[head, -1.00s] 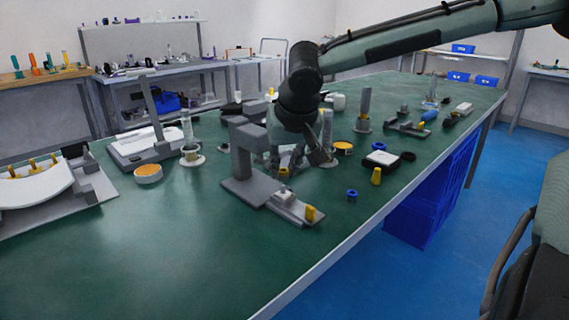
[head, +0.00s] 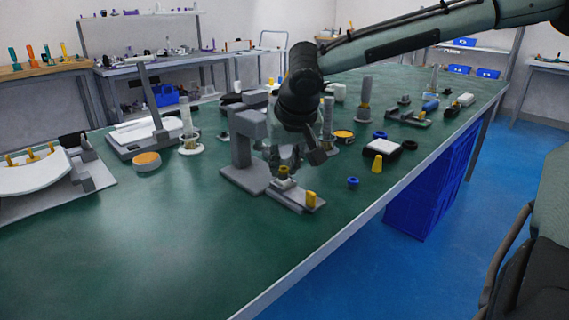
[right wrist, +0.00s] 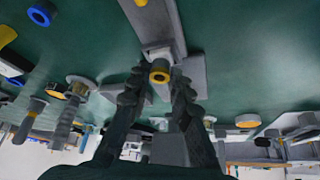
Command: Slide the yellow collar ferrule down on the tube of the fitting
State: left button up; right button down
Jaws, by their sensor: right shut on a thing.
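The yellow collar ferrule (head: 283,170) sits on the fitting, which is held in a grey fixture (head: 245,178) on the green table. The fingers partly hide the tube and the collar's sides. My left gripper is out of view.
The grey post (head: 243,145) rises close to the gripper's left.

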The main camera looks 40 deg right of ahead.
jog(key=shift+f, duration=0.3)
dwell(0.4)
jog(key=c, duration=1.6)
grip_release()
jog(key=shift+c, duration=0.2)
jog(key=shift+r, duration=0.1)
jog(key=shift+r+p, duration=2.2)
jog(key=shift+r, duration=0.3)
jog(key=shift+o, duration=0.4)
